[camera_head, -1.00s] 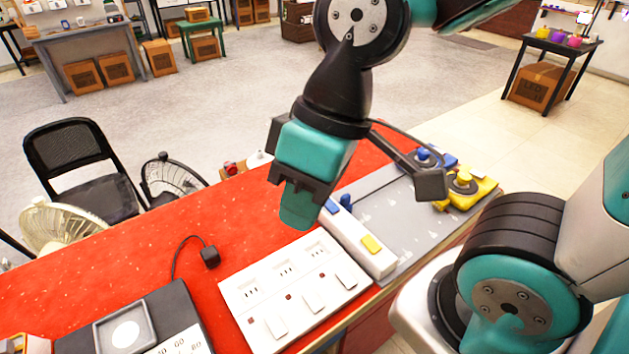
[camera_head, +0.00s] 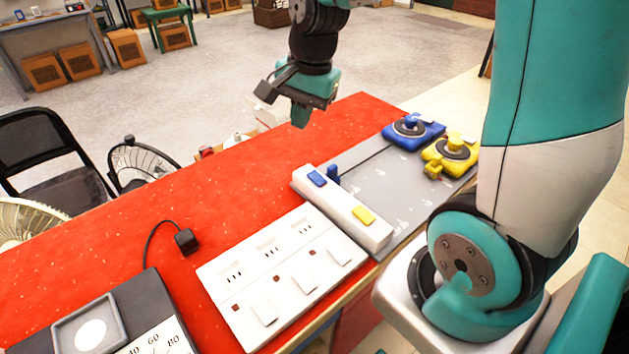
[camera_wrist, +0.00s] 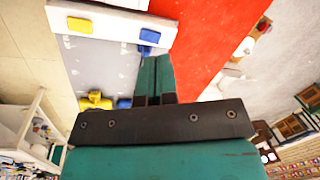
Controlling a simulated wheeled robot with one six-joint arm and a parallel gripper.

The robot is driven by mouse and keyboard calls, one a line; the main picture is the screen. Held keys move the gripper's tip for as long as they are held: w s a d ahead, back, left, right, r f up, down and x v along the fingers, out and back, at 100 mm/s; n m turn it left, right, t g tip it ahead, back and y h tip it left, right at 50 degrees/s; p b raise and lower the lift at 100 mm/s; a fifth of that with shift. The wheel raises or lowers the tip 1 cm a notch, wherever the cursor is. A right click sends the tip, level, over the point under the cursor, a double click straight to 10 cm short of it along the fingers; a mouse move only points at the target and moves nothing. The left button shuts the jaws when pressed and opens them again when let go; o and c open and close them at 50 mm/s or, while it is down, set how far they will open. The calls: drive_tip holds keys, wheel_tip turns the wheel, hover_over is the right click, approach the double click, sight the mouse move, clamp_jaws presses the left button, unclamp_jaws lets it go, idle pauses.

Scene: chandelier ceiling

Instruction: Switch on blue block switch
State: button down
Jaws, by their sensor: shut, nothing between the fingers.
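A long white switch block (camera_head: 336,206) stands on the table, with a blue rocker switch (camera_head: 317,179) near its far left end and a yellow one (camera_head: 363,215) near its right end. In the wrist view the block shows at the top left, with the blue switch (camera_wrist: 149,36) and the yellow switch (camera_wrist: 80,25). My gripper (camera_head: 301,122) is raised beyond the block, above the far part of the red table, apart from the switches. Its teal fingers (camera_wrist: 154,75) are shut and empty. A small blue piece (camera_head: 333,173) stands just beside the block.
A grey board (camera_head: 385,185) beside the block bears a blue device (camera_head: 412,130) and a yellow device (camera_head: 450,154). A white socket panel (camera_head: 282,280), a black plug (camera_head: 186,240) and a dark scale (camera_head: 120,320) lie nearer. The red tabletop (camera_head: 240,185) is clear left of the block.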

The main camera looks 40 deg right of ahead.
sight(314, 173)
drive_tip(key=w+d+f+m+h, duration=0.1)
drive_tip(key=w+d+f+m, duration=0.1)
drive_tip(key=d+f+m, duration=0.2)
drive_tip(key=d+m+b, duration=0.1)
drive_tip(key=d, duration=0.1)
drive_tip(key=shift+w+d, duration=0.2)
drive_tip(key=shift+d, duration=0.15)
drive_tip(key=shift+f, duration=0.1)
drive_tip(key=f, duration=0.4)
drive_tip(key=w+f, duration=0.1)
drive_tip(key=f, duration=0.4)
drive_tip(key=w+f+p, duration=0.1)
drive_tip(key=f, duration=0.3)
drive_tip(key=shift+a+f, duration=0.1)
drive_tip(key=shift+f, duration=0.3)
